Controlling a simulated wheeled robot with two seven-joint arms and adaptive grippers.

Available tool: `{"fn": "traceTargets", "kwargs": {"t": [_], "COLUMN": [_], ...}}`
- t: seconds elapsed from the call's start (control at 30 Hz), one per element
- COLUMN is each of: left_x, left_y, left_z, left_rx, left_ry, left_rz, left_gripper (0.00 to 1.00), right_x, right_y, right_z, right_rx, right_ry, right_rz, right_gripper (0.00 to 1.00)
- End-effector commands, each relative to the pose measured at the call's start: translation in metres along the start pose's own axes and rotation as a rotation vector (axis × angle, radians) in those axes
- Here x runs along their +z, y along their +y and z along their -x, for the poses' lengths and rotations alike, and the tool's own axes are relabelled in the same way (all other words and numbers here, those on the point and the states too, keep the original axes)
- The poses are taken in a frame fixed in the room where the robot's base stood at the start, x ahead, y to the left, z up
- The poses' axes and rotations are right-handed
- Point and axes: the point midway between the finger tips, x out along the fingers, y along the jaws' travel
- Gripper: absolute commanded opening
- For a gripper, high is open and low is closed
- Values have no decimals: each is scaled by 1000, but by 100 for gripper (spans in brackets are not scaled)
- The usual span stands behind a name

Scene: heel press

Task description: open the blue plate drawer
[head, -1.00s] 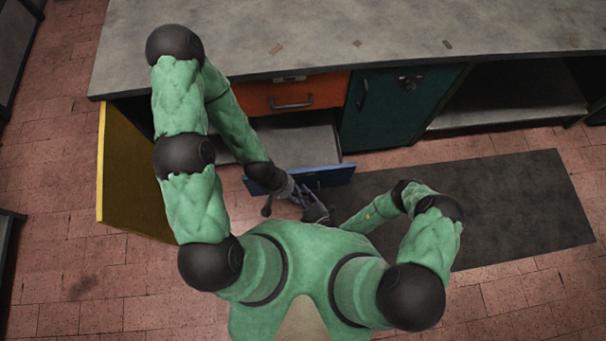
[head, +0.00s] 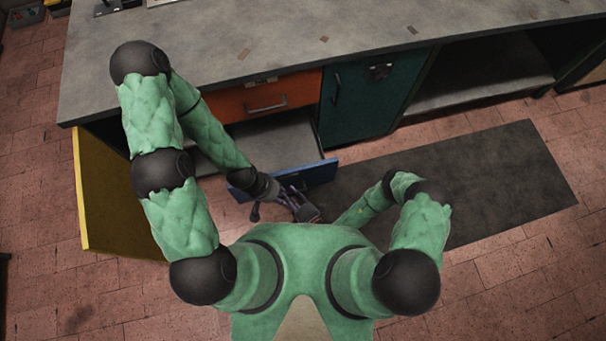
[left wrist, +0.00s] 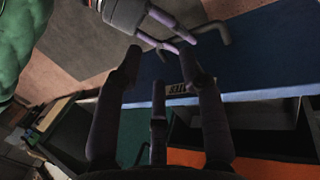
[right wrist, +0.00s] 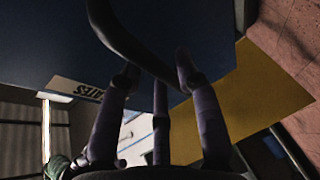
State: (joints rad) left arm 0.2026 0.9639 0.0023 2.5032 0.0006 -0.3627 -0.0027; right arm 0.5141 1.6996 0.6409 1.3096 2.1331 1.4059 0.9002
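The blue plate drawer (head: 318,175) is pulled out beneath the orange drawer, with its grey interior showing. A white label with partly readable lettering (right wrist: 75,90) is on its front in the right wrist view. Its dark bar handle (right wrist: 130,45) crosses between the spread fingertips of my right gripper (right wrist: 155,68); firm contact cannot be told. My right gripper also shows beside the handle in the left wrist view (left wrist: 180,38). My left gripper (left wrist: 160,60) is open and empty, its fingers in front of the drawer's upper edge. In the head view the two grippers overlap.
A yellow door (head: 110,195) stands open at the left. The orange drawer (head: 265,100) and the teal door (head: 365,95) are shut. An open shelf (head: 480,80) is at the right. A dark mat (head: 470,185) lies on the tile floor. The grey worktop (head: 230,45) is above.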

Motion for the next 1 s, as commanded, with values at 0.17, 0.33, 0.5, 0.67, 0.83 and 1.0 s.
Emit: {"fn": "traceTargets", "kwargs": {"t": [0.17, 0.33, 0.5, 0.67, 0.83, 1.0], "left_x": [0, 0, 0, 0, 0, 0], "left_y": [0, 0, 0, 0, 0, 0], "left_z": [0, 0, 0, 0, 0, 0], "left_rx": [0, 0, 0, 0, 0, 0], "left_ry": [0, 0, 0, 0, 0, 0], "left_rz": [0, 0, 0, 0, 0, 0], "left_gripper": [40, 40, 40, 40, 40, 40], "right_x": [2, 2, 1, 2, 2, 2], "right_y": [0, 0, 0, 0, 0, 0], "right_z": [17, 33, 48, 61, 76, 90], "right_rx": [0, -1, 0, 0, 0, 1], "right_ry": [-6, -6, -6, -7, -6, -7], "right_rz": [-3, -4, -3, -3, -3, -2], "right_gripper": [34, 34, 34, 34, 34, 34]}}
